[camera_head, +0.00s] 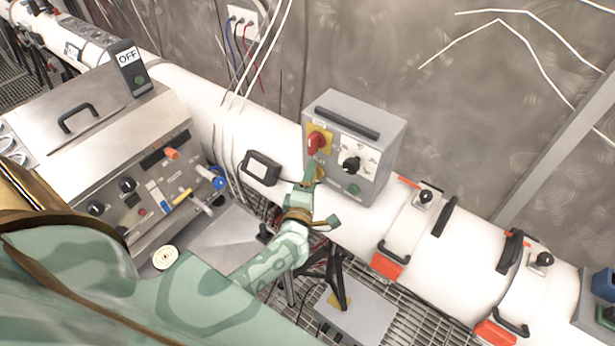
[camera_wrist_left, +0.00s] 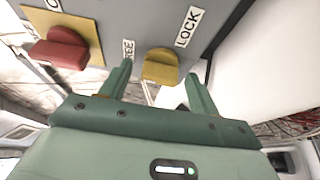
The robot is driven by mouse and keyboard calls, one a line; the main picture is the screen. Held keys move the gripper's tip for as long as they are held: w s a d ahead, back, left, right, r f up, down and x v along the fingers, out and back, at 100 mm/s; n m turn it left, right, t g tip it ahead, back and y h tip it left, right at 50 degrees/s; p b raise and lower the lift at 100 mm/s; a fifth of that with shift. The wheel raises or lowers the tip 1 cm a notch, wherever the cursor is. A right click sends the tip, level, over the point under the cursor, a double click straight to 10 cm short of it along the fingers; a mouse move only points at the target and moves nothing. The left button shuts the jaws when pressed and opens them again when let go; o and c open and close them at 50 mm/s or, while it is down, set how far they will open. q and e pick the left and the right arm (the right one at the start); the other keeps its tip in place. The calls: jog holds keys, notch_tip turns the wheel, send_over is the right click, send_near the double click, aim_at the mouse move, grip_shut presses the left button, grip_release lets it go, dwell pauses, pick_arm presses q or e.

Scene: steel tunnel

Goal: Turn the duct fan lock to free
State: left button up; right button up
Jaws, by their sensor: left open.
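The grey control box (camera_head: 372,131) stands on the white duct. On its front is a yellow lock knob (camera_wrist_left: 160,67), between a LOCK label (camera_wrist_left: 188,26) and a partly hidden label ending in "EE" (camera_wrist_left: 128,50). I cannot tell which way the knob points. In the head view my gripper largely hides it. My left gripper (camera_head: 322,194) is open in front of the box's lower left. In the left wrist view its fingers (camera_wrist_left: 158,84) lie either side of the yellow knob, with gaps and no visible grip. My right gripper is not in view.
A red knob (camera_wrist_left: 60,50) on a yellow plate sits beside the lock knob. The box also has a black dial (camera_head: 351,163) and a green button (camera_head: 353,189). A metal console (camera_head: 115,115) stands at left. Clamps with handles (camera_head: 398,252) ring the duct (camera_head: 455,262) at right.

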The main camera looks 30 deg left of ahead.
pick_arm(q)
jog(key=b+v, duration=0.2)
jog(key=v, duration=1.4)
jog(key=shift+b, duration=0.3)
jog(key=shift+s, duration=0.1)
jog(key=s+d+f+m+g+h+b, duration=0.2)
jog(key=s+f+m+g+h, duration=0.15)
jog(key=f+m, duration=0.45)
jog(key=s+d+f+m+g+h+b, duration=0.2)
jog(key=s+d+f+m, duration=0.15)
jog(key=f, duration=0.85)
jog(key=s+d+f+m+g+h+b, duration=0.15)
jog(key=s+f+m, duration=0.35)
jog(key=f, duration=0.5)
jog(key=s+a+f+m+g+b, duration=0.3)
jog(key=s+f+b, duration=0.2)
jog(key=f, duration=0.5)
jog(key=s+a+f+m+g+y+b, duration=0.1)
jog(key=s+a+f+m+g+b, duration=0.2)
jog(key=s+f+b, duration=0.3)
jog(key=s+a+f+m+g+b, duration=0.3)
jog(key=s+f+b, duration=0.3)
jog(key=f, duration=0.9)
jog(key=shift+s+a+f+b, duration=0.2)
jog(key=shift+s+b, duration=0.05)
jog(key=shift+b, duration=0.25)
